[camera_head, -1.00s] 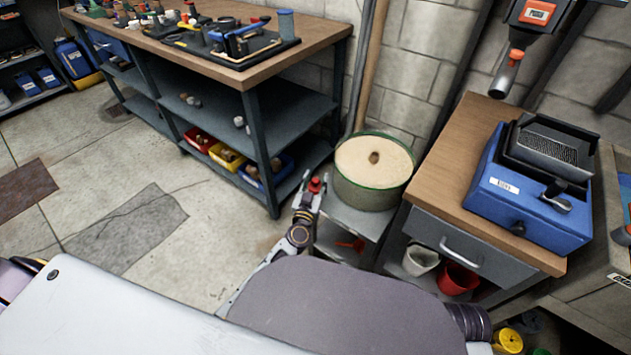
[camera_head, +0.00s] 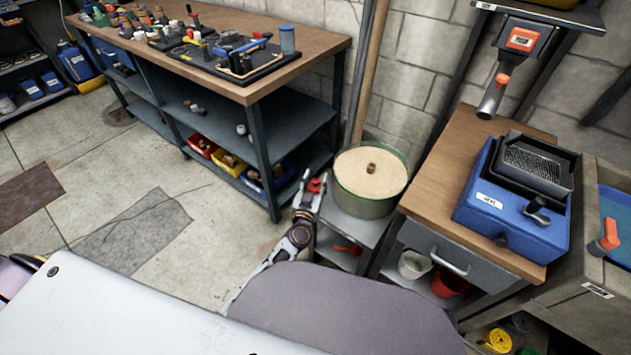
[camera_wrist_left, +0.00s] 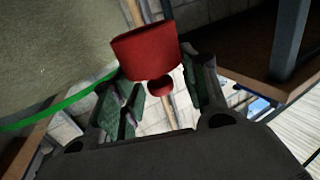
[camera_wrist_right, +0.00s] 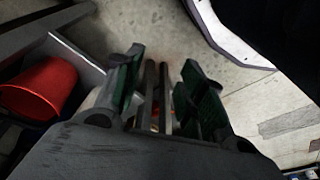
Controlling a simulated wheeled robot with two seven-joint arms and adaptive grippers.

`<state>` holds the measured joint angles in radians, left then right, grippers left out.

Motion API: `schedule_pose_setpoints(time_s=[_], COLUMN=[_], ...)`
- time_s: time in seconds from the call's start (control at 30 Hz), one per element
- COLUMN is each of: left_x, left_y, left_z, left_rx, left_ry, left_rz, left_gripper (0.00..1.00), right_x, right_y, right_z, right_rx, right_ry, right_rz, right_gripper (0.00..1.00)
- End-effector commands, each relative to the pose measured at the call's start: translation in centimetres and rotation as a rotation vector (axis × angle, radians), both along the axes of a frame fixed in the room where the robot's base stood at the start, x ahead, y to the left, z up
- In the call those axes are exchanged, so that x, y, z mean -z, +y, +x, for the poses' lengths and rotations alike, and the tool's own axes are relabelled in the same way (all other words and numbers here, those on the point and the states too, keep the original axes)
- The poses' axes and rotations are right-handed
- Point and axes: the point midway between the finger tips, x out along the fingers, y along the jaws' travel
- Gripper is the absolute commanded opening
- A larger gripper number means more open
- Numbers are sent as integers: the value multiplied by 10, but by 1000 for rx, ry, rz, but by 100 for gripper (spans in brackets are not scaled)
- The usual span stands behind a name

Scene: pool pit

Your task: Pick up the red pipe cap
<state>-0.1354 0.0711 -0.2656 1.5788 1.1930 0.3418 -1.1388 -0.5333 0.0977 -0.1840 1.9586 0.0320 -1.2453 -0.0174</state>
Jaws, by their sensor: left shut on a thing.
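The red pipe cap (camera_head: 315,186) is at the tip of my left gripper (camera_head: 310,190), left of the round green-rimmed tub. In the left wrist view the cap (camera_wrist_left: 146,52) is large, with a smaller round red part below it between the fingers. My left gripper (camera_wrist_left: 160,100) is shut on this lower part, and its fingers stand apart around it. The cap is held up clear of the floor. My right gripper (camera_wrist_right: 165,90) is open in the right wrist view, with nothing seen gripped.
The sand-filled tub (camera_head: 347,197) stands close right of the left gripper on a low grey shelf. A long workbench (camera_head: 240,93) with tools is behind left. A wooden-topped cabinet (camera_head: 425,186) bearing a blue box (camera_head: 490,214) is to the right. A red bucket (camera_wrist_right: 40,88) is beside the right gripper.

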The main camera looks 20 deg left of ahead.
Motion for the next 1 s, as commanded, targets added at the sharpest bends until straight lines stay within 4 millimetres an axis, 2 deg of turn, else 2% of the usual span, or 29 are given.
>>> schedule_pose_setpoints(time_s=[0.33,1.0], left_x=[-8,-8], left_y=[0,0], left_z=[0,0], left_rx=[0,0], left_ry=[0,0], left_rz=[-2,-1], left_gripper=[24,24], right_x=[16,17], right_y=[-4,-4], right_z=[-4,-4], right_rx=[3,3], right_ry=[14,15], right_rz=[-10,-10], right_gripper=[40,40])
